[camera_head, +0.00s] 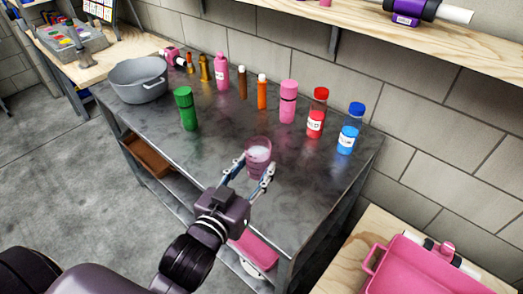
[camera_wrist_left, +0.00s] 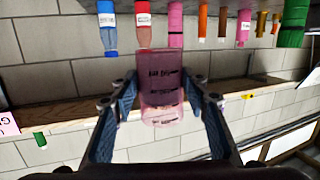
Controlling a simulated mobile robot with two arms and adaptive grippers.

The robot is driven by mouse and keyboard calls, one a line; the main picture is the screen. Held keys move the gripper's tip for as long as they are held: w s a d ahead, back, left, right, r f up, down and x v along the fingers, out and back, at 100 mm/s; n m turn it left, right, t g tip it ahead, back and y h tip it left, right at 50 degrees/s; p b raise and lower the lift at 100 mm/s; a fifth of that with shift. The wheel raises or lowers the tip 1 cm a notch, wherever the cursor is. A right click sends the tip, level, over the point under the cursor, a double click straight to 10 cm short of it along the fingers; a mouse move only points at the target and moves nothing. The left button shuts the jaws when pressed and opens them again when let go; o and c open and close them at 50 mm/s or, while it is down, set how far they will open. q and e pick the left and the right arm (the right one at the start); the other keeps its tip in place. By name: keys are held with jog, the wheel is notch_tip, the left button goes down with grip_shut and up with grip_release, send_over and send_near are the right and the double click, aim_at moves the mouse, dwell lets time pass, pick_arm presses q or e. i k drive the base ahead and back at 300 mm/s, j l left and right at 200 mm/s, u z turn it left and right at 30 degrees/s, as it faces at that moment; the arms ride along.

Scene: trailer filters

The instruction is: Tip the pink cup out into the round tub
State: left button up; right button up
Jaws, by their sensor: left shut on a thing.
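The pink cup (camera_head: 258,152) is translucent and upright, with something whitish inside, over the front part of the dark metal table. My left gripper (camera_head: 256,166) is shut on it, one finger on each side. In the left wrist view the pink cup (camera_wrist_left: 162,88) shows between the two fingers, with dark print on its wall. I cannot tell whether its base touches the table. The round tub (camera_head: 140,90) is grey with side handles and stands at the table's far left end, apart from the cup. My right gripper is not in view.
A green bottle (camera_head: 187,110) stands between the cup and the tub. Several bottles line the table's back, including a pink one (camera_head: 288,102), a red one (camera_head: 317,112) and a blue one (camera_head: 351,128). A pink bin (camera_head: 385,262) sits lower right. The table's front right is clear.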

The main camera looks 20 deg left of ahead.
aim_at(143, 80)
jog(key=i+j, duration=0.15)
jog(key=j, duration=0.3)
jog(key=i+j+u, duration=0.15)
jog(key=j, duration=0.35)
jog(key=i+j, duration=0.2)
jog(key=j, duration=0.25)
jog(key=i+j+u, duration=0.1)
jog(key=j, duration=0.3)
jog(key=i+j, duration=0.3)
jog(key=j, duration=0.15)
jog(key=i+j+u, duration=0.15)
jog(key=j, duration=0.3)
jog(key=i+j, duration=0.3)
jog(key=j+u, duration=0.05)
jog(key=j, duration=0.05)
